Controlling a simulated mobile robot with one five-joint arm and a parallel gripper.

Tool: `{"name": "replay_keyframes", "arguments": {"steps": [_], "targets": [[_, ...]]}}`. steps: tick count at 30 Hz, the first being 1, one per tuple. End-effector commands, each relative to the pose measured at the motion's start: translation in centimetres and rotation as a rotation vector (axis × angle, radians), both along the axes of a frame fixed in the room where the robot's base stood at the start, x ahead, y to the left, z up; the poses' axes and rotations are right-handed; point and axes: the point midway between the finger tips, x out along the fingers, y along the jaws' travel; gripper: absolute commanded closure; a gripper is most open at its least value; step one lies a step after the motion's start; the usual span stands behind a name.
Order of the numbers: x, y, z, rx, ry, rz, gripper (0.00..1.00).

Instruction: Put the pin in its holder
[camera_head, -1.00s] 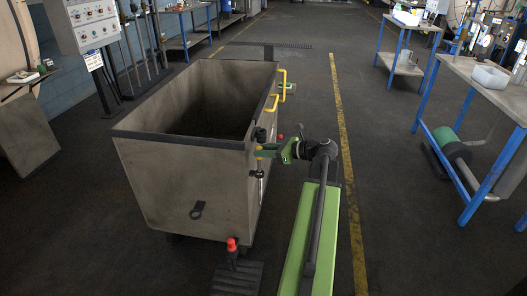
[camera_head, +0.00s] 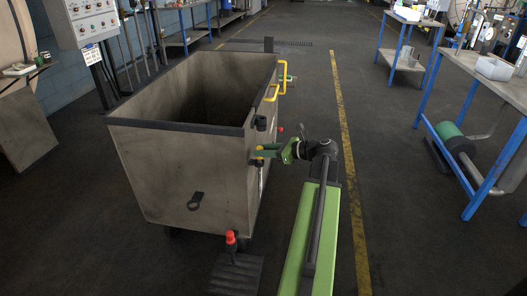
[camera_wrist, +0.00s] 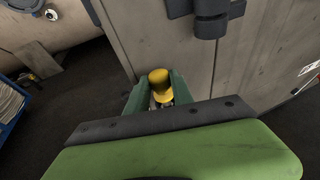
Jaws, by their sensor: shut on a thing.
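The pin (camera_wrist: 160,82) has a yellow head, which shows between the green fingers of my gripper (camera_wrist: 158,98) in the wrist view. My gripper (camera_head: 264,154) is shut on it, beside the right front corner of the grey cart (camera_head: 185,180). The pin's lower part is mostly hidden. A dark bracket with a short round socket, seemingly the holder (camera_head: 261,123), is fixed at that corner just below the rim. The holder (camera_wrist: 210,22) also shows in the wrist view, up and right of the pin and apart from it.
Yellow handles (camera_head: 282,78) stick out of the cart's right side. A red-topped pedal (camera_head: 231,240) stands low in front of the cart. A blue-legged table (camera_head: 472,178) is at right. The floor along the yellow line (camera_head: 348,160) is clear.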

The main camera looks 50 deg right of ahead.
Motion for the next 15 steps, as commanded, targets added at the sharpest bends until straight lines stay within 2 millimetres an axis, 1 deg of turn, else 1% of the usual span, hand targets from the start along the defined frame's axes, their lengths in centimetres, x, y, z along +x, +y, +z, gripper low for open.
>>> {"name": "replay_keyframes", "arguments": {"steps": [1,10,11,15], "targets": [[0.0,-0.01,-0.27,0.0,0.0,0.0,1.0],[0.0,0.0,-0.23,0.0,0.0,0.0,1.0],[0.0,0.01,-0.23,0.0,0.0,0.0,0.68],[0.0,0.0,-0.23,0.0,0.0,0.0,0.5]]}}
